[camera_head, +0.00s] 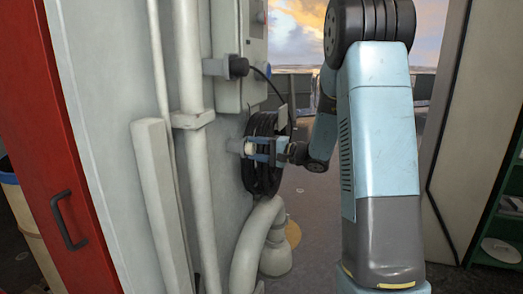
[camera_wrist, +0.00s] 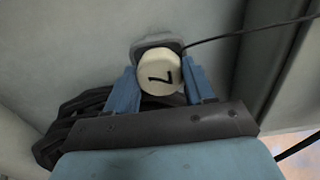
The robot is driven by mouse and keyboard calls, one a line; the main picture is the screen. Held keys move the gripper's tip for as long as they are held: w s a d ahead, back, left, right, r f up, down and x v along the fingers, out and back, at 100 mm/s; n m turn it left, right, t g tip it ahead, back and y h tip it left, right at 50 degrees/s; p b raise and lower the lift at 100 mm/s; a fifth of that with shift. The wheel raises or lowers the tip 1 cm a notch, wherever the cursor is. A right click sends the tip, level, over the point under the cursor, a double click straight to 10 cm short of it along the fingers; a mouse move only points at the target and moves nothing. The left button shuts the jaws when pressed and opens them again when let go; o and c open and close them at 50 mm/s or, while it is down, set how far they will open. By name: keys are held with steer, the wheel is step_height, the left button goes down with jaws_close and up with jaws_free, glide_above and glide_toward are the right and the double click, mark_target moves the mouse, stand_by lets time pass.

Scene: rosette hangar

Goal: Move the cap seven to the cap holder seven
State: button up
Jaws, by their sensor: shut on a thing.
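The cap seven (camera_wrist: 158,72) is a round, off-white cap with a black 7 on its face. It sits between the two blue fingers of my gripper (camera_wrist: 165,82), which are shut on it. In the head view the pale cap (camera_head: 249,148) shows at the tips of my gripper (camera_head: 256,150), close to the grey wall. A grey rounded fitting (camera_wrist: 158,44) shows on the wall just behind the cap in the wrist view. I cannot tell whether this is the cap holder seven, or whether the cap touches it.
A black coiled hose or cable (camera_head: 265,180) hangs on the wall around my gripper's place. A black plug (camera_head: 238,67) with a cable sits above it. A pale bent pipe (camera_head: 258,240) is below, and a vertical pipe (camera_head: 190,120) runs to the left. Open floor lies right.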

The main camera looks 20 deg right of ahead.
steer(key=o, duration=1.5)
steer(key=shift+c, duration=0.2)
steer(key=v, duration=1.4)
steer(key=s+a+r+n+g+h, duration=0.35)
steer(key=s+a+g, duration=0.45)
steer(key=s+a, duration=0.55)
steer(key=s+d+r+n+t+h, duration=0.2)
steer(key=s+d+n+t+h, duration=0.1)
steer(key=s+h, duration=0.8)
steer(key=s+d, duration=0.1)
steer(key=s, duration=0.3)
steer(key=shift+s+n, duration=0.35)
